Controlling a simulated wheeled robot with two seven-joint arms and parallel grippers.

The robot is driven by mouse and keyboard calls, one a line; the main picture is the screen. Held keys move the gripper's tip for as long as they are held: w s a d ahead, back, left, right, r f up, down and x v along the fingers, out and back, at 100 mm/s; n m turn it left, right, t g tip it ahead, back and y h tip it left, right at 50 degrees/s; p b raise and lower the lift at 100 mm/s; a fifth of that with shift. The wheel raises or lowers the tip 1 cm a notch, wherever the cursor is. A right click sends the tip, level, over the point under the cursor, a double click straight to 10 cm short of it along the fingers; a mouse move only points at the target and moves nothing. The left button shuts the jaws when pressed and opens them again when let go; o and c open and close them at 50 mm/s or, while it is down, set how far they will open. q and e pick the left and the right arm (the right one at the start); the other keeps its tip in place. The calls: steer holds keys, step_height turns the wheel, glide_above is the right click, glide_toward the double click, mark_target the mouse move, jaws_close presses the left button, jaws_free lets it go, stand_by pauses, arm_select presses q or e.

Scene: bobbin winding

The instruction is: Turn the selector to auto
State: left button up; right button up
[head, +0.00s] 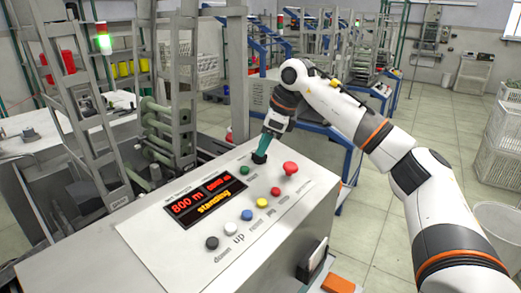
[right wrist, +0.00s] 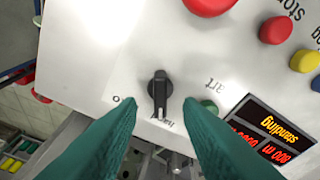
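The selector is a black rotary knob (right wrist: 160,93) on the sloped white control panel (head: 135,233). In the right wrist view its handle points down the picture, towards a partly hidden label that seems to read "hand"; a "0" mark is to its left. In the head view the selector (head: 259,158) is at the panel's far end, just under my right gripper (head: 264,150). My right gripper, with teal fingers, is open; in the right wrist view its fingertips (right wrist: 161,106) are on either side of the knob, apart from it. My left gripper is not in view.
A green button (head: 244,170) and a red mushroom button (head: 290,168) are close to the selector. Several coloured buttons line the panel beside a lit display (head: 205,198) reading "800 m" and "standing". A metal machine frame (head: 178,90) stands behind the panel's left side.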

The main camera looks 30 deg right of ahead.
steer(key=shift+x, duration=1.3)
jaws_close()
